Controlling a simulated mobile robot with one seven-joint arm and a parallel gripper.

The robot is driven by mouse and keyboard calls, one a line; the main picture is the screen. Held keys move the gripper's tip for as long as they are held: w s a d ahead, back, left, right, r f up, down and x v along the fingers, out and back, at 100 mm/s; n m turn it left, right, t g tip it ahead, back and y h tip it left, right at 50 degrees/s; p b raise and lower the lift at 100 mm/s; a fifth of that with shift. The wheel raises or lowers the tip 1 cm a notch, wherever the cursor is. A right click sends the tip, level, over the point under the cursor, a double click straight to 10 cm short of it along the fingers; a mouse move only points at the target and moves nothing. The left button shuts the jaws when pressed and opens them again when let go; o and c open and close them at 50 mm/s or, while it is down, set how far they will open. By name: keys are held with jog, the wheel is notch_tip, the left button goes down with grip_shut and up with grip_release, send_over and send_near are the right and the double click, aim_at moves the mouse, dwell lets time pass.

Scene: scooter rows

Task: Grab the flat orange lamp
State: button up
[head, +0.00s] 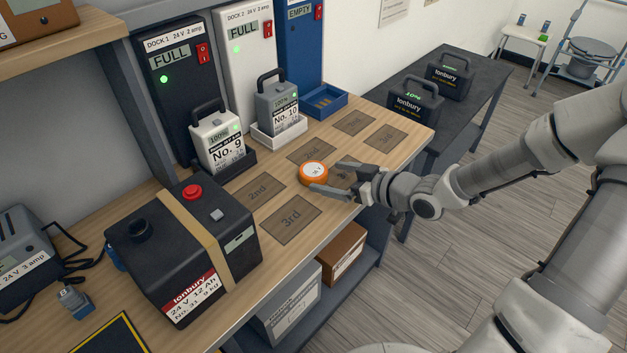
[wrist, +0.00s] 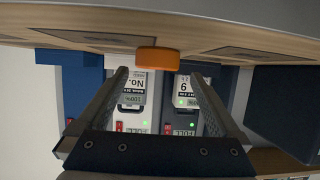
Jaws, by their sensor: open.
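The flat orange lamp (head: 313,173) is a short round puck with a pale labelled top. It sits on the wooden bench top among the grey marked squares. In the wrist view the lamp (wrist: 158,59) shows edge-on, between and beyond my fingertips. My gripper (head: 334,178) is open, low over the bench, with its fingers pointing left toward the lamp. In the wrist view the two fingers of my gripper (wrist: 159,75) stand apart with nothing held between them. I cannot tell exactly how far the fingertips are from the lamp.
A black battery (head: 185,250) with a tan strap stands at the front left. Batteries No. 9 (head: 218,143) and No. 10 (head: 278,108) stand in docks behind. Squares marked 2nd (head: 257,193) and 3rd (head: 291,220) are bare. A dark side table (head: 473,65) holds two black batteries.

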aim_at(317, 171)
jog(key=b+x, duration=0.3)
jog(key=x, duration=0.3)
jog(key=shift+w+a, duration=0.15)
jog(key=shift+w, duration=0.2)
jog(key=c, duration=1.2)
jog(key=shift+c, duration=0.2)
jog(key=shift+r, duration=0.1)
